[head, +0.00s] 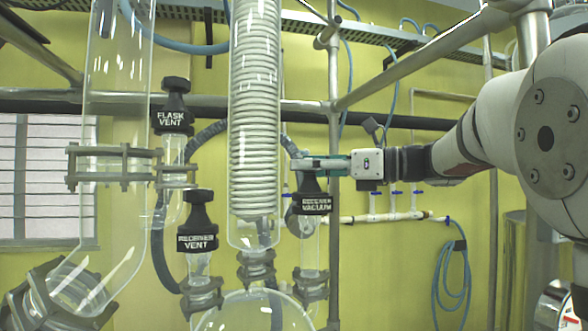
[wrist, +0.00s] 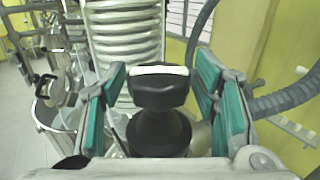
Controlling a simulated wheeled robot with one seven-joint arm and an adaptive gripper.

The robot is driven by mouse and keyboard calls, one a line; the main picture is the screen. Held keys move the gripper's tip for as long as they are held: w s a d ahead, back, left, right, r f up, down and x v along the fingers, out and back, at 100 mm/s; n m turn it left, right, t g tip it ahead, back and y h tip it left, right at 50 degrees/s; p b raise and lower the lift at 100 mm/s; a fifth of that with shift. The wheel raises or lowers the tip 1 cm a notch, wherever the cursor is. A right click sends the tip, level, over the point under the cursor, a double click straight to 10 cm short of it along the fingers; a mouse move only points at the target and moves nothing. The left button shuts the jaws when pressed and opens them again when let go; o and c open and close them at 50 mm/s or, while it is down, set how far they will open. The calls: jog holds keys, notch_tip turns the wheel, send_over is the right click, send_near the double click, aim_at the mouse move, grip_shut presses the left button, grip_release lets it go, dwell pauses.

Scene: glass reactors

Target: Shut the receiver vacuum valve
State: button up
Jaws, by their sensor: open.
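The receiver vacuum valve (head: 312,200) has a black knob with a "RECEIVER VACUUM" label and sits on a glass stem right of the coiled condenser. Its black handle (wrist: 158,88) shows in the middle of the wrist view, with a pale strip along its top edge. My gripper (head: 308,164) is at the top of this valve in the head view. In the wrist view the teal-padded fingers of my gripper (wrist: 165,100) are open, one on each side of the handle, with gaps visible between pads and handle. The fingers' far sides are partly hidden.
The receiver vent valve (head: 198,230) and flask vent valve (head: 174,112) stand to the left. The glass condenser (head: 255,120) is close beside my gripper. A dark corrugated hose (wrist: 285,97) runs right of the fingers in the wrist view. A metal upright (head: 334,130) stands behind.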

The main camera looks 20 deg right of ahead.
jog(key=c, duration=0.9)
jog(key=shift+s+a+r+m+t+h+p, duration=0.1)
jog(key=shift+s+r+m+t+h+p, duration=0.15)
jog(key=shift+m+t+h+p, duration=0.5)
jog(key=shift+c, duration=0.2)
jog(key=shift+m+t+h+p, duration=0.45)
jog(key=shift+m+t+h, duration=0.6)
jog(key=shift+t+h, duration=0.2)
jog(key=m+t+h, duration=0.2)
jog(key=h, duration=0.1)
jog(key=shift+w+f+m+b, duration=0.15)
jog(key=shift+w+m+b, duration=0.05)
jog(key=shift+m+b, duration=0.15)
jog(key=shift+m+t+h+b, duration=0.4)
jog(key=shift+m+h+b, duration=0.15)
jog(key=shift+h, duration=0.55)
jog(key=shift+m+h+b, duration=0.3)
jog(key=shift+m+h, duration=0.2)
jog(key=shift+h, duration=0.3)
